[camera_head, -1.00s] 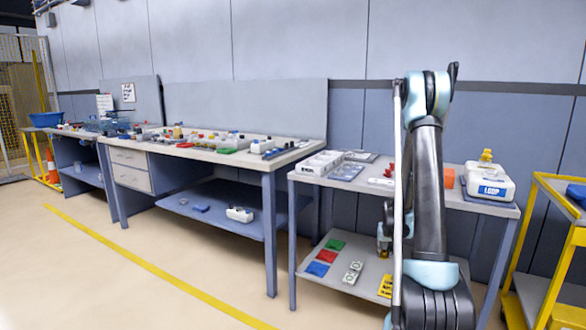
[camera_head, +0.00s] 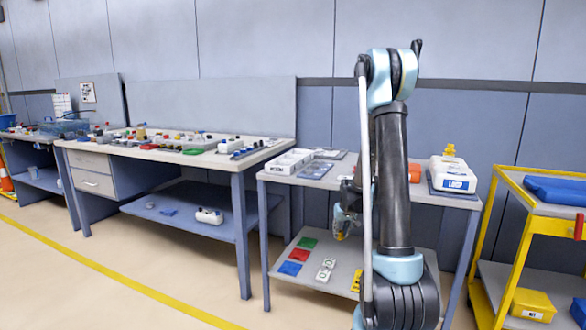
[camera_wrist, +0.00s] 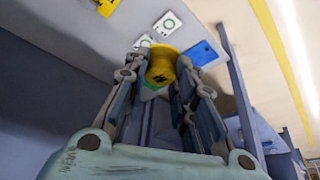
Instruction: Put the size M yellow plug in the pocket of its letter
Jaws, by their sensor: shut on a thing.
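My gripper (camera_wrist: 162,85) is shut on a yellow plug (camera_wrist: 162,68), a round piece with a dark mark on its face that I cannot read for certain. In the head view my gripper (camera_head: 345,218) hangs left of my arm, between the table's top and its lower shelf, with the plug below its fingers. A yellow piece (camera_head: 356,281) lies on the lower shelf, partly hidden by my arm; a yellow piece also shows at the top left of the wrist view (camera_wrist: 105,6). I cannot make out a lettered pocket.
The lower shelf (camera_head: 290,285) also bears red, green and blue squares (camera_head: 298,255) and white pieces with rings (camera_head: 326,268). Above it, the table top (camera_head: 340,180) holds white trays (camera_head: 290,162) and a white box (camera_head: 452,176). A yellow cart (camera_head: 510,200) stands at the right.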

